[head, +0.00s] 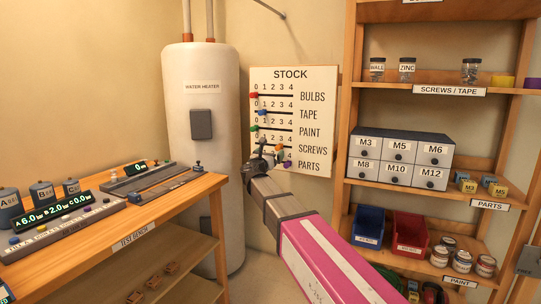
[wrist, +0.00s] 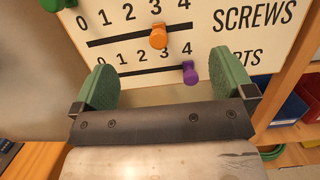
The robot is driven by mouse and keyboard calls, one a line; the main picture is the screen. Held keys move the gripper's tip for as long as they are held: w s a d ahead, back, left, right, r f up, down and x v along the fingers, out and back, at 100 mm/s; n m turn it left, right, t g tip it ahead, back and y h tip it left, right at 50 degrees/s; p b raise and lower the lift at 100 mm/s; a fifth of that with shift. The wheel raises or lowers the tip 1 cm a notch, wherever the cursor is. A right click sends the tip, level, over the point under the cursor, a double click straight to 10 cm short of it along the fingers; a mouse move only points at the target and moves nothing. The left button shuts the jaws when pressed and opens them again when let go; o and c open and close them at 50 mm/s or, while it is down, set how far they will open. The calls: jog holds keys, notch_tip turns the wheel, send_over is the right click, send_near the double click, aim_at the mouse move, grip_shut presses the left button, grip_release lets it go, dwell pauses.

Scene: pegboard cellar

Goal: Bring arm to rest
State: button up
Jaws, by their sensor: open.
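My gripper (head: 262,158) is at the end of my raised arm, in front of the lower part of the STOCK board (head: 322,120). In the wrist view its two green fingers stand wide apart, and the gap between them (wrist: 168,84) is empty. Just beyond them are the orange SCREWS knob (wrist: 158,37), at 3, and the purple PARTS knob (wrist: 190,73), at 4. Both knobs look clear of the fingers. The green PAINT knob (wrist: 52,4) shows at the top left, at the 0 end. In the head view the red BULBS knob (head: 253,95) is at 0.
A wooden test bench (head: 150,224) with meters stands at the left. The water heater (head: 203,140) is behind it. At the right, a wooden shelf (head: 440,196) holds drawers, jars, and blue (head: 368,226) and red bins (head: 410,234). A floor gap lies between bench and shelf.

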jog(key=s+d+f+m+g, duration=0.3)
jog(key=d+f+m+g, duration=0.15)
jog(key=d+f, duration=0.3)
jog(key=s+d+f+m+g, duration=0.3)
jog(key=d+f+m, duration=0.35)
jog(key=f, duration=0.25)
jog(key=s+d+f+m+g, duration=0.3)
jog(key=d+f+m, duration=0.2)
jog(key=d+f, duration=0.35)
jog(key=s+d+f+m+g+y, duration=0.3)
jog(key=s+f+m+g, duration=0.1)
jog(key=s+f+m, duration=0.4)
jog(key=s+d+f+m+g+y, duration=0.3)
jog(key=s+f+m, duration=0.5)
jog(key=s, duration=0.5)
jog(key=shift+s+d+f+g+y, duration=0.25)
jog(key=shift+f+g+y, duration=0.25)
jog(key=shift+f+g, duration=0.25)
